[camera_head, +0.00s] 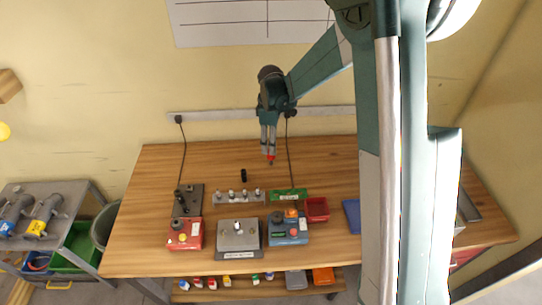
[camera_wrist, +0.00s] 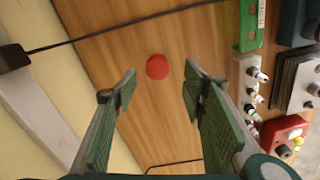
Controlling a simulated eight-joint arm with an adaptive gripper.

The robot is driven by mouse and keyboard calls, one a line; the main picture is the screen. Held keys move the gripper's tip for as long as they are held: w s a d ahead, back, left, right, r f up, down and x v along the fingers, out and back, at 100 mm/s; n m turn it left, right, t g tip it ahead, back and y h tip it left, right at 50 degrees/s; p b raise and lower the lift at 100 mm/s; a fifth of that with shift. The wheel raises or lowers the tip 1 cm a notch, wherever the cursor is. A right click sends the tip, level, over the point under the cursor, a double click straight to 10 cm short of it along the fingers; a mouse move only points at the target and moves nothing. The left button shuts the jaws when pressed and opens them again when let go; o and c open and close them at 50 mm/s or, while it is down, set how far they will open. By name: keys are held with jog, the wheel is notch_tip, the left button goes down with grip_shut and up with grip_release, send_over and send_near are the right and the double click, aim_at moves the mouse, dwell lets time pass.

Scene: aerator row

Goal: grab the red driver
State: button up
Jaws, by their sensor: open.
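The red driver (camera_wrist: 157,67) shows in the wrist view as a round red end seen from above, over the wooden table. In the head view it is a small red shape (camera_head: 271,157) just below my gripper (camera_head: 268,149). In the wrist view my gripper (camera_wrist: 160,82) is open, with its two green-padded fingers apart. The red end appears in the gap between the fingertips, slightly beyond them. I see no finger touching it. The rest of the driver is hidden beneath its end.
A grey rack (camera_head: 239,197) with several fittings and a green block (camera_head: 290,195) stand nearby on the wooden table (camera_head: 165,160). Red, grey and blue boxes line the front, with a red bin (camera_head: 317,209) at right. A dark cable (camera_wrist: 110,32) crosses behind the driver.

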jog(key=shift+f, duration=0.95)
jog(key=shift+w+f+p, duration=0.2)
jog(key=shift+f+p, duration=0.1)
jog(key=shift+f, duration=2.3)
jog(key=c, duration=1.1)
jog(key=shift+o, duration=0.2)
jog(key=shift+r, duration=0.15)
jog(key=shift+r, duration=4.9)
